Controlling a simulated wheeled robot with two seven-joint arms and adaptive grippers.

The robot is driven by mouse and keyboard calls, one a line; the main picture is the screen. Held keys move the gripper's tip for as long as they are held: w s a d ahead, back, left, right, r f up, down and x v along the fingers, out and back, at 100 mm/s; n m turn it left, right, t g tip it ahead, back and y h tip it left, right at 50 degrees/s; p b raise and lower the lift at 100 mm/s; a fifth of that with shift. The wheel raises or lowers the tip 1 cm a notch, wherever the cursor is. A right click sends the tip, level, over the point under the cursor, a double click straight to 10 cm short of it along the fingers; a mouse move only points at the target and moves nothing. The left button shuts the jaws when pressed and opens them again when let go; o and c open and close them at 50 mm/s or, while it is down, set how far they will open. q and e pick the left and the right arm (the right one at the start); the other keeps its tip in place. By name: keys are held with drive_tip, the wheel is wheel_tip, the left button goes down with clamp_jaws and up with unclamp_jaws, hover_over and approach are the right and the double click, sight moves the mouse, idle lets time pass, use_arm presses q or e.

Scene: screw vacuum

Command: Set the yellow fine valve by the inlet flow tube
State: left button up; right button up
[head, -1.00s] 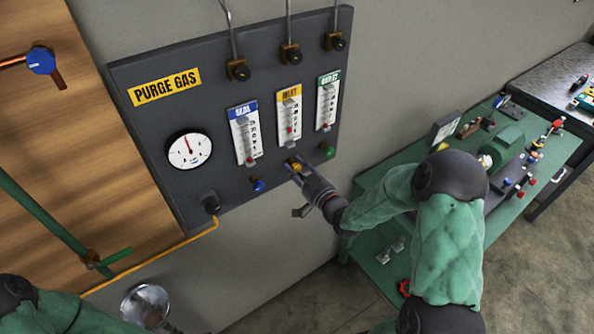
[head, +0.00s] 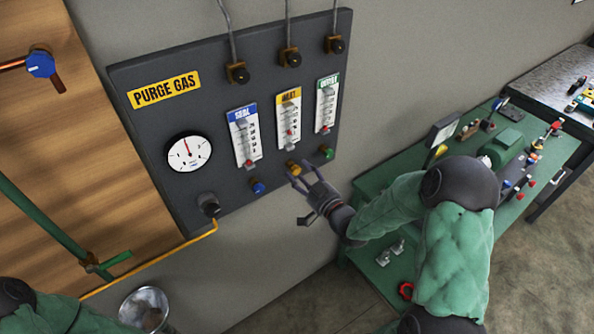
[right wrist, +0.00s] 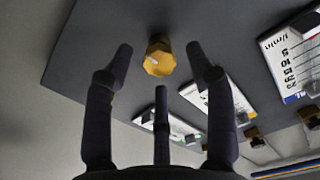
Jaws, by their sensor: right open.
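The yellow fine valve (head: 293,167) is a small knob on the dark panel, below the inlet flow tube (head: 288,118), which has a yellow label and a red float low in its scale. My right gripper (head: 300,178) is open just in front of the yellow valve, apart from it. In the right wrist view the valve (right wrist: 159,57) shows as a faceted yellow knob beyond and between the spread fingertips (right wrist: 160,58), with a pale mark on its face. My left gripper is out of view; only part of my left arm shows at the lower left.
The blue valve (head: 257,186) and green valve (head: 327,152) flank the yellow one closely. The seal tube (head: 243,138), outlet tube (head: 326,106) and round gauge (head: 189,152) are on the same panel. A green bench (head: 376,277) with equipment stands at the right.

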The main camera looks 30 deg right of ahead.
drive_tip(key=s, duration=0.9)
drive_tip(key=shift+s+d, duration=0.2)
drive_tip(key=shift+d, duration=0.15)
drive_tip(key=a+f+m+g+b, duration=0.1)
drive_tip(key=a+f+g, duration=0.25)
drive_tip(key=f, duration=0.45)
drive_tip(key=w+a+f+g+y+b, duration=0.15)
drive_tip(key=a+f, duration=0.25)
drive_tip(key=f, duration=0.4)
drive_tip(key=a+f+m+g, duration=0.1)
drive_tip(key=a+f+g, duration=0.25)
drive_tip(key=f, duration=0.45)
drive_tip(key=s+a+f+n+g+y+b, duration=0.1)
drive_tip(key=s+a+f+g+b, duration=0.1)
drive_tip(key=s+a+f+g, duration=0.7)
drive_tip(key=s+a+f, duration=0.3)
drive_tip(key=s+f, duration=0.2)
drive_tip(key=shift+s+a+f+b, duration=0.25)
drive_tip(key=shift+a+f+b, duration=0.05)
drive_tip(key=shift+a+f, duration=0.1)
